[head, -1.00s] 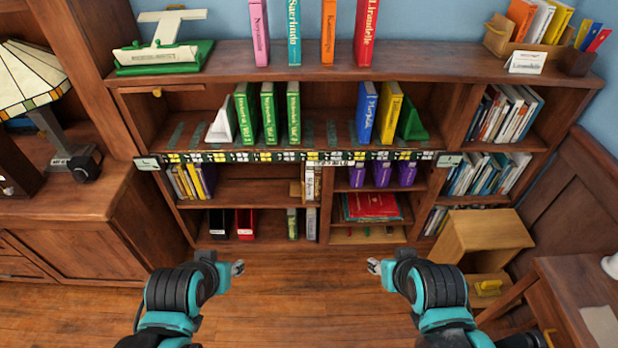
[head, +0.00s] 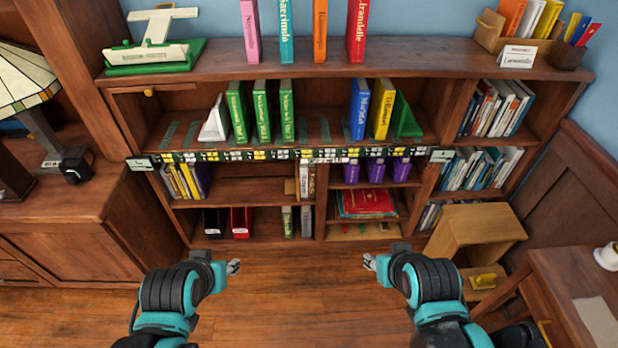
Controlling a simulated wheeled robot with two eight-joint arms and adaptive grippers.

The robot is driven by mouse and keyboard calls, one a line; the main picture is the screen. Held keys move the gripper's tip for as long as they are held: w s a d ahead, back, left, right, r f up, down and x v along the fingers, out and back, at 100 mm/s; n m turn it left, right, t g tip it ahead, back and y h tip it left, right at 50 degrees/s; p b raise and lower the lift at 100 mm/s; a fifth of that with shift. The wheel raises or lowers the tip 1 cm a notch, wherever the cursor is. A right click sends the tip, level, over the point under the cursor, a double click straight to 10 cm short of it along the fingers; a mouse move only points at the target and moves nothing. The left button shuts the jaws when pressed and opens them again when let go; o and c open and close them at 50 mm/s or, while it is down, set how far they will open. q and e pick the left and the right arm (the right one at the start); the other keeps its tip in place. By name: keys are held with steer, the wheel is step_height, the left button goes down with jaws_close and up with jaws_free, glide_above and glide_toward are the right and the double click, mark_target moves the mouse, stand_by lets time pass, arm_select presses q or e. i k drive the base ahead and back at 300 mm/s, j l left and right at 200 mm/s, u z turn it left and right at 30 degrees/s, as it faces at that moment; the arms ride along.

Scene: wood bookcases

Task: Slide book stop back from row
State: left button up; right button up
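A white book stop (head: 215,121) stands on the upper shelf, at the left end of a row of green books (head: 262,111). A green book stop (head: 407,116) stands at the right end of the row, beside a yellow book (head: 384,109) and a blue book (head: 359,109). A gap lies between the green books and the blue book. My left gripper (head: 234,267) and my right gripper (head: 369,262) are both low in front of the bookcase, well away from the shelf. Their fingers are too small to tell open from shut, and nothing large shows in them.
Pink, teal, orange and red books (head: 357,32) stand on the bookcase top. A patterned strip (head: 290,155) runs along the upper shelf's front edge. A wooden step stool (head: 475,235) stands at the right, near a desk (head: 570,290). The floor between my arms is clear.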

mark_target(292, 187)
steer(key=i+l, duration=0.2)
steer(key=l, duration=0.2)
steer(key=i+l, duration=0.2)
steer(key=l, duration=0.15)
steer(key=i+l, duration=0.2)
steer(key=l, duration=0.2)
steer(key=j+u, duration=0.05)
